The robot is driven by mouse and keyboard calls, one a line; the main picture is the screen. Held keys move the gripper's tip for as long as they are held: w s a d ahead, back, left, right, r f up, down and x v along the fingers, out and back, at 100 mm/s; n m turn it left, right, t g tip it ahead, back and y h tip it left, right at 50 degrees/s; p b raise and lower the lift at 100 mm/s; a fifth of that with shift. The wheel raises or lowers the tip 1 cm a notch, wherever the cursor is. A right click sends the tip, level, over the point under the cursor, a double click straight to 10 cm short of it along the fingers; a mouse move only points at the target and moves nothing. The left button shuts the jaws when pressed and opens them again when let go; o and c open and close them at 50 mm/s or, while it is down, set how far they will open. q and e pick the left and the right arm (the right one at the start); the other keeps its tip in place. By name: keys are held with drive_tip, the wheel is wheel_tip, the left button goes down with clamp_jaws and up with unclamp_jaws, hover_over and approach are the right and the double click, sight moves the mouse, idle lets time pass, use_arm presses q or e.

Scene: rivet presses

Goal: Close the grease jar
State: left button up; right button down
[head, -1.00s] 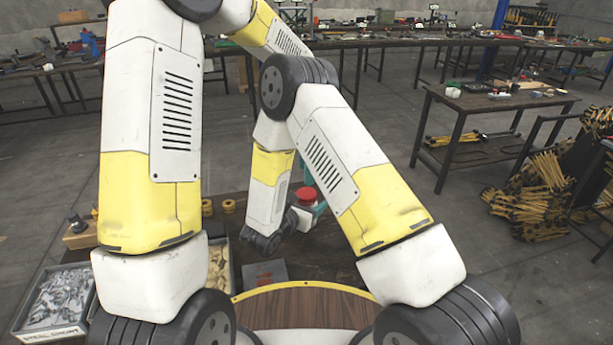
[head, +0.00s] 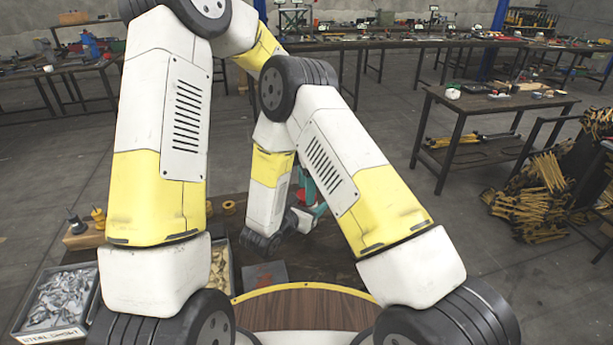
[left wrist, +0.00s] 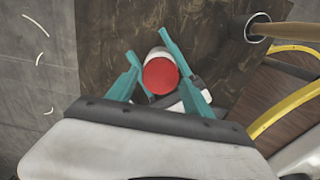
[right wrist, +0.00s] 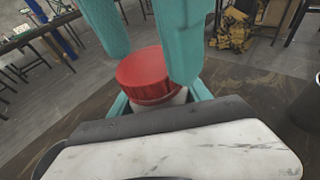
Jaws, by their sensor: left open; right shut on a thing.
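The grease jar (right wrist: 177,98) has a white body and a red lid (right wrist: 148,75) that sits on its top. My right gripper (right wrist: 160,95) is shut on the jar body below the lid. My left gripper (right wrist: 148,62) is open, its teal fingers coming down from above on either side of the lid; one overlaps the lid's right edge. Whether they touch it I cannot tell. The left wrist view shows the lid (left wrist: 160,76) face on, between teal fingers. In the head view the teal fingers (head: 309,190) cover most of the lid, and my arms hide much.
A dark round holder (left wrist: 257,27) with a wooden handle is near the jar in the left wrist view. A side table (head: 500,103) stands at the right.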

use_arm(q)
drive_tip(key=shift+f, duration=0.35)
drive_tip(key=shift+c, duration=0.4)
drive_tip(key=c, duration=1.2)
drive_tip(key=m, duration=0.3)
drive_tip(key=o, duration=1.5)
drive_tip(key=shift+o, duration=0.2)
